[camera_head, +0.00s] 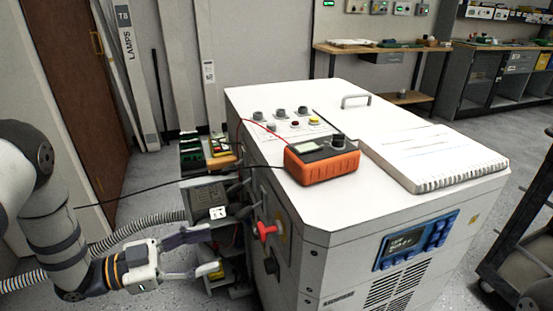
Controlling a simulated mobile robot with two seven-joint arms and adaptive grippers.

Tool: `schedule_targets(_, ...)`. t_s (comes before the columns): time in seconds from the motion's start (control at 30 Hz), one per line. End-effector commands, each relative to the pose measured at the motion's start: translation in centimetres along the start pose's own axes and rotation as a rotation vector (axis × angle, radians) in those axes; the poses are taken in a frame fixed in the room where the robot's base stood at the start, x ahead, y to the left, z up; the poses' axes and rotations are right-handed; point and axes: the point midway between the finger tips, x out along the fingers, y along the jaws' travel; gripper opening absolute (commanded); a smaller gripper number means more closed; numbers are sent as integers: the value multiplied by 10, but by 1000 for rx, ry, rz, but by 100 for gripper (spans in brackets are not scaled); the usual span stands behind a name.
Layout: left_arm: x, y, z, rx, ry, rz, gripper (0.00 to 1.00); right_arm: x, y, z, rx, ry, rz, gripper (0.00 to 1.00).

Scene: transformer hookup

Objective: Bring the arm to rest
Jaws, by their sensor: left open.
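My left arm comes in from the left edge, and its gripper (199,256) is open at the left side of a large white cabinet (360,240). The two fingers point right, toward the grey connection parts on the cabinet's side. Nothing shows between the fingers. A red knob or handle (266,231) sits on the cabinet side just right of the fingers. I cannot tell whether a finger touches the grey parts. My right gripper is not in view.
On the cabinet top are an orange meter (322,164) with red and black leads and a ring-bound notebook (440,155). A grey corrugated hose (140,226) runs behind my left arm. A dark cart (520,240) stands at right. Workbenches (385,48) line the back.

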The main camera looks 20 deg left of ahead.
Motion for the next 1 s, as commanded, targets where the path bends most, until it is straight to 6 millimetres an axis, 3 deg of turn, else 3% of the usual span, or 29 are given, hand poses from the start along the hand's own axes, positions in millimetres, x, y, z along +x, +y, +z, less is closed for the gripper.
schedule_targets(0.07, 14, 15, 20, -118, -143, -93, 54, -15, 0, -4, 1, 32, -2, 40)
schedule_targets(0.13, 13, 51, 60, -302, -392, -214, 54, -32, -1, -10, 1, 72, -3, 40)
schedule_targets(0.2, -12, 105, 96, -489, -670, -316, 54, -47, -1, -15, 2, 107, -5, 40)
schedule_targets(0.27, -44, 152, 113, -619, -884, -376, 54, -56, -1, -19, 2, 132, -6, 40)
schedule_targets(0.3, -67, 184, 118, -692, -1017, -406, 54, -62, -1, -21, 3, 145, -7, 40)
schedule_targets(0.4, -124, 251, 112, -835, -1303, -468, 54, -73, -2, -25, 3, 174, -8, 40)
schedule_targets(0.5, -167, 298, 94, -921, -1508, -508, 54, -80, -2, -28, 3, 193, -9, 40)
schedule_targets(0.67, -198, 328, 77, -977, -1655, -542, 54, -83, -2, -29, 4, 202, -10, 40)
schedule_targets(1.0, -201, 330, 77, -982, -1665, -545, 54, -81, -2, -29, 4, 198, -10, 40)
